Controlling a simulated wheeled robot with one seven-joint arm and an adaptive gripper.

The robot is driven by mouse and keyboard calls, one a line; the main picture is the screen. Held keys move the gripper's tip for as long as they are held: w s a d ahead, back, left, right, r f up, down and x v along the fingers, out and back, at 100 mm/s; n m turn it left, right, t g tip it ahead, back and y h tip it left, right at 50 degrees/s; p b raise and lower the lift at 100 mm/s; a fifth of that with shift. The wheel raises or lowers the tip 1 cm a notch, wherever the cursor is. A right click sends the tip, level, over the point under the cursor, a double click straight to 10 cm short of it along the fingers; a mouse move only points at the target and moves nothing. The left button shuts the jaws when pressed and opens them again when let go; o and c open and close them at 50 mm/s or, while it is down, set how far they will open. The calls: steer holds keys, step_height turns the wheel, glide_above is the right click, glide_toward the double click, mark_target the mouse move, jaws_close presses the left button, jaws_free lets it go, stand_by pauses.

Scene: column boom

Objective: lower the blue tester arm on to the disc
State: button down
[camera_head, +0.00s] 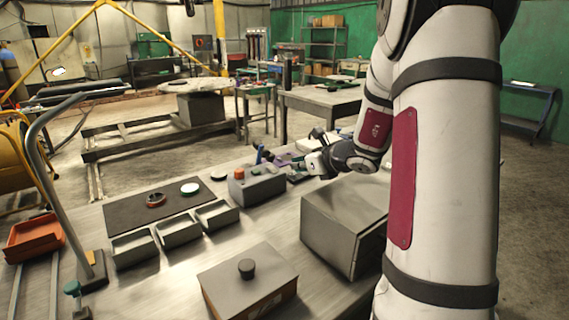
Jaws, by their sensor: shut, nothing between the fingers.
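A small blue upright piece (259,155), which looks like the tester arm, stands behind the grey control box (257,187) at the middle of the bench. Its lower end is hidden by that box, and I cannot tell its exact tilt. The disc under it cannot be made out. My gripper (296,169) is small and far off in this view, at the end of my white arm, to the right of the blue piece and apart from it. It is shut and appears empty. A purple patch (283,160) shows close to it.
A dark mat (125,213) holds a dark red-ringed round part (155,200) and a white-topped one (190,188). Grey bins (179,232) stand in front.

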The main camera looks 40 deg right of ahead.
glide_toward(259, 157)
steer(key=s+f, duration=0.1)
steer(key=f, duration=0.2)
steer(key=s+f, duration=0.1)
steer(key=shift+s+d+f+b, duration=0.15)
steer(key=shift+s+f+b, duration=0.15)
steer(key=shift+b, duration=0.1)
steer(key=w, duration=0.1)
steer(key=w+r, duration=0.1)
steer(key=w, duration=0.1)
steer(key=shift+r+p, duration=0.2)
steer(key=shift+p, duration=0.1)
steer(key=shift+w+r, duration=0.1)
steer(key=shift+w, duration=0.2)
steer(key=shift+r+p, duration=0.15)
steer(key=shift+p, duration=0.15)
steer(key=shift+r+p, duration=0.15)
steer(key=shift+p, duration=0.15)
steer(key=shift+w+g, duration=0.1)
steer(key=shift+g, duration=0.2)
steer(key=shift+p, duration=0.4)
